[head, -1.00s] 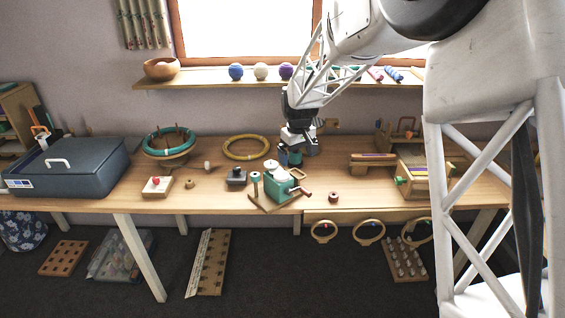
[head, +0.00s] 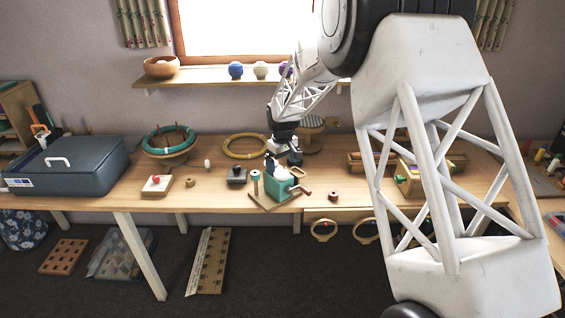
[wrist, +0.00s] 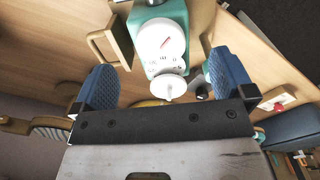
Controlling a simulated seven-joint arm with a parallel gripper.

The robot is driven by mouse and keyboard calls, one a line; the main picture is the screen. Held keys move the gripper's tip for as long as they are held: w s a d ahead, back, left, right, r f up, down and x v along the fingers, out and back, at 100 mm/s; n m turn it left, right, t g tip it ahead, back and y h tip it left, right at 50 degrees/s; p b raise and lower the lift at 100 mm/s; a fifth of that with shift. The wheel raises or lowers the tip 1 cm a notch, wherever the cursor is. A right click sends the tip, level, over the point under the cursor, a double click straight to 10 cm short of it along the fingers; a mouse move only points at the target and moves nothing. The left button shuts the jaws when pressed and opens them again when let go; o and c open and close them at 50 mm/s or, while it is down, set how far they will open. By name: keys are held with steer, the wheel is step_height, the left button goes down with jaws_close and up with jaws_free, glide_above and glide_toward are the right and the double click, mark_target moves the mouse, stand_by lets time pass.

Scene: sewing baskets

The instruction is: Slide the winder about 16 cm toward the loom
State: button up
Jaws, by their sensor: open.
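The winder (head: 278,186) is a teal box on a wooden base with a white top and a crank with a reddish handle. It stands near the table's front edge. In the wrist view its teal body (wrist: 194,52) and white discs show ahead of and between my fingers. My gripper (head: 283,161) is open and empty, just behind and above the winder; its blue fingers (wrist: 163,66) show apart in the wrist view. I cannot tell whether they touch it. The loom (head: 410,186), a wooden frame, stands to the right, partly hidden by my arm.
A small brown spool (head: 333,195) lies right of the winder, toward the loom. A dark-topped block (head: 236,177) stands just left. A yellow hoop (head: 245,146) lies behind. The table's front edge is close to the winder.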

mark_target(282, 174)
steer(key=shift+f, duration=3.95)
steer(key=c, duration=1.4)
steer(key=o, duration=1.4)
steer(key=shift+r, duration=0.1)
steer(key=shift+r, duration=3.85)
